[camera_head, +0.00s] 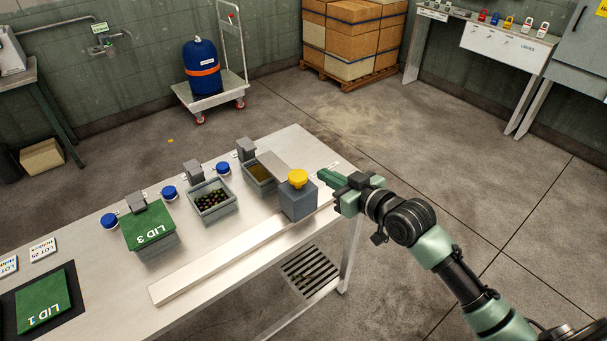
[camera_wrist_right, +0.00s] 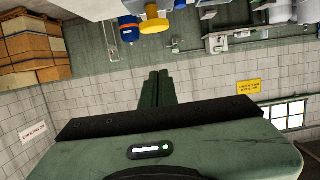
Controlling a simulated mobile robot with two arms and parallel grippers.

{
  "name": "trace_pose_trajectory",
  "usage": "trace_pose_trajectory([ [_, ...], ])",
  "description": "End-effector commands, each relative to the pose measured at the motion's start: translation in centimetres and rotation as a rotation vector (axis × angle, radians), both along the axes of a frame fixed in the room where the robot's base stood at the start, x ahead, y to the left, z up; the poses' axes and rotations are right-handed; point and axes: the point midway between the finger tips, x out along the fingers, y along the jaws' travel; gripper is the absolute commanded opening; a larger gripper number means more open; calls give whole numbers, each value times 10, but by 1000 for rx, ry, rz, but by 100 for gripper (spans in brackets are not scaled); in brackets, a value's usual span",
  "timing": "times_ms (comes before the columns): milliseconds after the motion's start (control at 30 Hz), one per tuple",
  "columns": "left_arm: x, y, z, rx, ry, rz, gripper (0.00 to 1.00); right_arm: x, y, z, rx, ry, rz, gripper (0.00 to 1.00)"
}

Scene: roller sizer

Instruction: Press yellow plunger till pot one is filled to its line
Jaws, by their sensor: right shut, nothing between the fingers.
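The yellow plunger (camera_head: 298,178) is a round knob on top of a grey block (camera_head: 299,201) at the right end of the steel table. It also shows in the right wrist view (camera_wrist_right: 155,25). My right gripper (camera_head: 324,176) is shut and empty, just right of the plunger and apart from it; its fingers also show in the wrist view (camera_wrist_right: 158,78). One open grey pot (camera_head: 262,181) holds a yellowish content, partly hidden by a plate. Another pot (camera_head: 213,212) holds dark and yellowish balls. I cannot read which is pot one, nor a fill line. My left gripper is not visible.
A pot under the green LID 3 (camera_head: 149,229) stands further left, and green LID 1 (camera_head: 42,301) lies at the front left. Blue-capped items (camera_head: 169,192) stand between the pots. A long pale bar (camera_head: 220,262) lies along the table's front. The floor right of the table is clear.

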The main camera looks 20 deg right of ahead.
Motion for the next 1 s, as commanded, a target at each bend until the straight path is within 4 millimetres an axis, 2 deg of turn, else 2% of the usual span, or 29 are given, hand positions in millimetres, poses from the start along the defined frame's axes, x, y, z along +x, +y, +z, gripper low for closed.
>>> trace_pose_trajectory([
  [167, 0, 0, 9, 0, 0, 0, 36, 23, 9, -2, 4, -2, -1, 0],
  [567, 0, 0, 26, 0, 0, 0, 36, 91, 33, -21, 1, -1, 0, 0],
  [600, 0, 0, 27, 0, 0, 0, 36, 89, 33, -32, -1, 6, 1, 0],
  [700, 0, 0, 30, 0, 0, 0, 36, 88, 32, -47, -2, 5, -1, 0],
  [833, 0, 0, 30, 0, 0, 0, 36, 88, 32, -58, -2, 2, 0, 0],
  [1000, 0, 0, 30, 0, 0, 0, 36, 88, 32, -63, 0, 0, -1, 0],
])
